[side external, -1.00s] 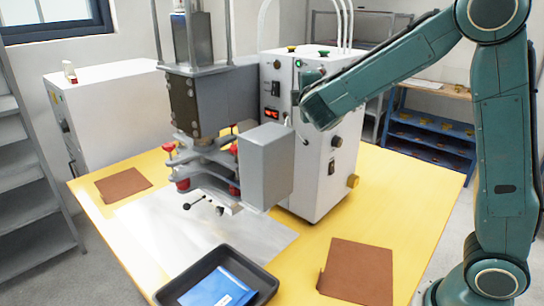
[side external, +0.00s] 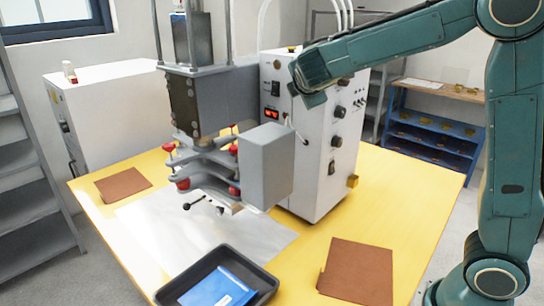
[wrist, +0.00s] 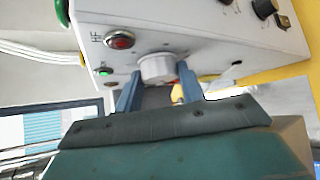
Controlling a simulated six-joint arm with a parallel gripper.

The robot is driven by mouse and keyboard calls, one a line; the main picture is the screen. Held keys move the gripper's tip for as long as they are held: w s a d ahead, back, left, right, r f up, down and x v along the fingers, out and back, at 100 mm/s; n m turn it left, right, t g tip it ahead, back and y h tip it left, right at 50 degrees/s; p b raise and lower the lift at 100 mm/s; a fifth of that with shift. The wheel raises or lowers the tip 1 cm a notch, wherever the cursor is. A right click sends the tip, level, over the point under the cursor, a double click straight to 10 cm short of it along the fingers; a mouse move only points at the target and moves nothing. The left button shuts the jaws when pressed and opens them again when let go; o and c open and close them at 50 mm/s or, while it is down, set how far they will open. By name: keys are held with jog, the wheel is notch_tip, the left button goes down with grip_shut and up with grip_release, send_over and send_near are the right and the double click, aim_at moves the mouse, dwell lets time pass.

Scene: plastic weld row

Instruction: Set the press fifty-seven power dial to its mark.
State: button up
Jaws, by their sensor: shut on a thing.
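The press's white control cabinet (side external: 318,185) stands on the yellow table, behind and right of the grey press head (side external: 196,95). In the wrist view, a pale round dial (wrist: 157,68) stands out from the white panel (wrist: 205,45). My gripper (wrist: 158,85) has one blue finger on each side of this dial and is shut on it. The dial's mark and pointer cannot be made out. In the side view, the end of my arm covers the upper part of the cabinet front, hiding this dial; the fingers are not clear there.
In the wrist view, a red lamp (wrist: 119,40) marked HF and a green lamp (wrist: 104,72) sit left of the dial. Black knobs (side external: 339,111) line the cabinet. A grey box (side external: 265,165) stands close in front. A black tray (side external: 262,295) holds a blue packet (side external: 218,288).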

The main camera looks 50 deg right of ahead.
jog(key=o, duration=1)
jog(key=shift+c, duration=0.2)
jog(key=shift+a, duration=0.1)
jog(key=v, duration=1.3)
jog(key=shift+s+a+r, duration=0.15)
jog(key=shift+a+r, duration=0.1)
jog(key=s+a+f+m+g+y, duration=0.1)
jog(key=s+f+m+y, duration=0.4)
jog(key=s, duration=0.6)
jog(key=s+a+f+m+g+y, duration=0.2)
jog(key=s+f+m+y, duration=0.3)
jog(key=s, duration=0.6)
notch_tip(320, 180, down, 3)
jog(key=a+m, duration=0.1)
jog(key=m, duration=0.2)
jog(key=shift+s+r, duration=0.15)
jog(key=shift+r, duration=0.05)
